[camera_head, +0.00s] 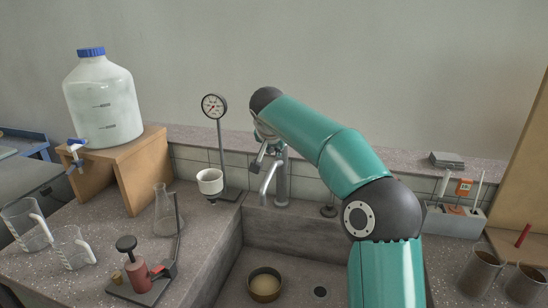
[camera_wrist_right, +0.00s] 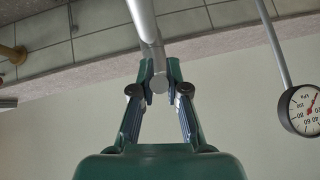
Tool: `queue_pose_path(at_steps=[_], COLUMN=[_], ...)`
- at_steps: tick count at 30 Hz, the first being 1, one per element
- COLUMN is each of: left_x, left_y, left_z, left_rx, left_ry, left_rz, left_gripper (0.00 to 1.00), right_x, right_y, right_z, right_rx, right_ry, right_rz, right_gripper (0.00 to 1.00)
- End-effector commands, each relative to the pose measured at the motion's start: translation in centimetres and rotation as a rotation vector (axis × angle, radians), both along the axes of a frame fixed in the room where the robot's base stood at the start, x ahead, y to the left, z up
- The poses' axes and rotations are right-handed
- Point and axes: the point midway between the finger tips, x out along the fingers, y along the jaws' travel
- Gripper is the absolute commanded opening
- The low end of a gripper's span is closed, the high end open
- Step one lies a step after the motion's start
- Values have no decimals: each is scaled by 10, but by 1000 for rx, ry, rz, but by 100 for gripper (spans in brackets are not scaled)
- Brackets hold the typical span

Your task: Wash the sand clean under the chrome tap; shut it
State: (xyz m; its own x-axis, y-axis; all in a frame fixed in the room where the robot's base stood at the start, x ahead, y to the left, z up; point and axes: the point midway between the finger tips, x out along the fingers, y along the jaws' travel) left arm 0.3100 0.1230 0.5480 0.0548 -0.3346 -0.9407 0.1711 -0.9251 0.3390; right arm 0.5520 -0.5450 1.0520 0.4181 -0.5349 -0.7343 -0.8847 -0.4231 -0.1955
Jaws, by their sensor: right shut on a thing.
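The chrome tap (camera_head: 283,183) stands at the back edge of the sink, its spout reaching forward and left. No stream of water shows under the spout. A round pan (camera_head: 265,297) with pale sand (camera_head: 265,284) sits on the sink floor, in front of the tap. My right gripper (camera_head: 262,137) is at the top of the tap, partly hidden by my arm. In the right wrist view its fingers (camera_wrist_right: 159,82) are shut on the end of the tap's grey metal lever (camera_wrist_right: 146,24). My left gripper is not in view.
Left of the sink stand a pressure gauge (camera_head: 214,107) on a post, a white funnel (camera_head: 210,182), a flask (camera_head: 165,213), a red pump (camera_head: 135,268) and glass jugs (camera_head: 27,227). A large bottle (camera_head: 103,103) stands on a wooden stand. Metal beakers (camera_head: 478,276) stand at right.

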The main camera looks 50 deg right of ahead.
Motion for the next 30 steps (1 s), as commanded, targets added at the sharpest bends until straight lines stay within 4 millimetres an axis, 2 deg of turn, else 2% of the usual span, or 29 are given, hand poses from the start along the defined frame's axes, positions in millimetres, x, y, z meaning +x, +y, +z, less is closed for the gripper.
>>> queue_pose_path(at_steps=[8, 9, 13, 23, 30], left_x=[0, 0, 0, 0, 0], left_y=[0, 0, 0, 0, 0], left_z=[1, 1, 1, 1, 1], left_rx=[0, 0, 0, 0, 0], left_ry=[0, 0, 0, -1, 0], left_rz=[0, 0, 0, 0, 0], left_gripper=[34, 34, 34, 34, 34], right_x=[0, 0, 0, 0, -11], right_y=[0, 0, 0, 1, 15], right_z=[0, 0, 0, 1, 21], right_rx=[0, 0, 0, 0, -1], right_ry=[2, 2, 2, 2, -2], right_rz=[1, 1, 1, 1, 3], right_gripper=[0, 20, 40, 40, 40])
